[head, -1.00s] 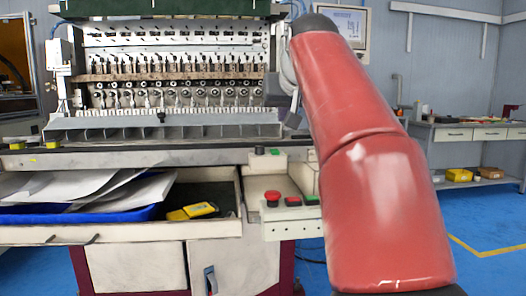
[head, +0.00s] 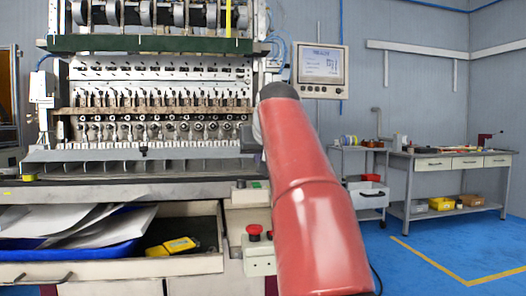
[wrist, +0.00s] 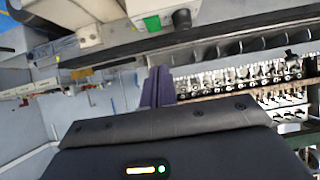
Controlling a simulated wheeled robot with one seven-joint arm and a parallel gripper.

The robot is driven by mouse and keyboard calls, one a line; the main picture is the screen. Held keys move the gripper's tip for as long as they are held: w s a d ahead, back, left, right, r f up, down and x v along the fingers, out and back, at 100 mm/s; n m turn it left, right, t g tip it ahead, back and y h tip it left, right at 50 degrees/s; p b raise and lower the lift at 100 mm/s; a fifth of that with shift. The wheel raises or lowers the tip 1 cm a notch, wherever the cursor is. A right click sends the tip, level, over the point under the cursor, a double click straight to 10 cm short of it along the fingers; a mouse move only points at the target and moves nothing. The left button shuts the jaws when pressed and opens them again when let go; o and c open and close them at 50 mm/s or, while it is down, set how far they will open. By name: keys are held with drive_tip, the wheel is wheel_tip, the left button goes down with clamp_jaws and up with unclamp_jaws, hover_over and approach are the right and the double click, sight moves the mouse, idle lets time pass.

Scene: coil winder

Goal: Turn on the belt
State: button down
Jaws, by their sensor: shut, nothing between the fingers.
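The coil winder (head: 150,125) fills the left of the head view. A small green button (head: 257,185) and a black knob (head: 240,184) sit on its front edge, left of my red arm. Below them is a control box (head: 258,262) with a red mushroom button (head: 254,232); my arm hides its right part. In the tilted wrist view, the green button (wrist: 152,23) and black knob (wrist: 182,18) show at the top. My gripper (wrist: 157,88) is shut and empty, apart from both. The head view does not show my gripper clearly. No belt can be made out.
An open drawer (head: 110,264) holds papers, a blue tray and a yellow tool (head: 171,246). A screen (head: 321,65) stands right of the winder. A trolley (head: 368,190) and a workbench (head: 456,165) stand at the right. The blue floor there is clear.

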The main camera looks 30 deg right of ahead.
sight(255, 182)
drive_tip(key=w+f, duration=0.1)
drive_tip(key=w+f+b, duration=0.1)
drive_tip(key=f, duration=0.2)
drive_tip(key=shift+w+d+b, duration=0.3)
drive_tip(key=shift+w+d, duration=0.1)
drive_tip(key=shift+w+d+f, duration=0.1)
drive_tip(key=shift+w+f, duration=0.05)
drive_tip(key=shift+f, duration=0.65)
drive_tip(key=shift+r, duration=0.1)
